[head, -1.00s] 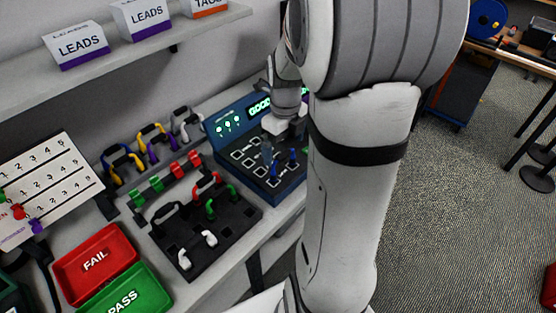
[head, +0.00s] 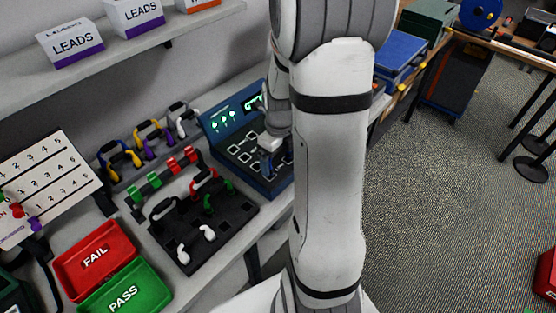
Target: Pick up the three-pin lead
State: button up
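My gripper (head: 268,158) is low over the dark blue tester (head: 222,122), which has lit green indicators and a panel of outlined sockets. My arm covers the tester's right side. The fingertips are small and partly hidden, so I cannot tell whether they are open or shut on a lead. No lead is clearly visible at them. A black holder block (head: 238,213) left of the gripper carries a black lead (head: 160,208), a red lead (head: 205,182), a green lead (head: 209,203) and a white lead (head: 208,233). I cannot tell which lead has three pins.
A rack behind the block holds yellow, purple and white leads (head: 186,123), with red and green clips (head: 190,154) in front. A red FAIL tray (head: 122,244) and a green PASS tray (head: 157,293) are at front left. A shelf with LEADS boxes (head: 70,45) overhangs the back.

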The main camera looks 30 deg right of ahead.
jog(key=c, duration=0.6)
jog(key=shift+c, duration=0.2)
notch_tip(320, 180, up, 10)
jog(key=shift+f+b, duration=0.1)
jog(key=shift+b, duration=0.2)
jog(key=shift+r+p, duration=1.1)
jog(key=shift+r, duration=0.55)
jog(key=shift+f, duration=0.1)
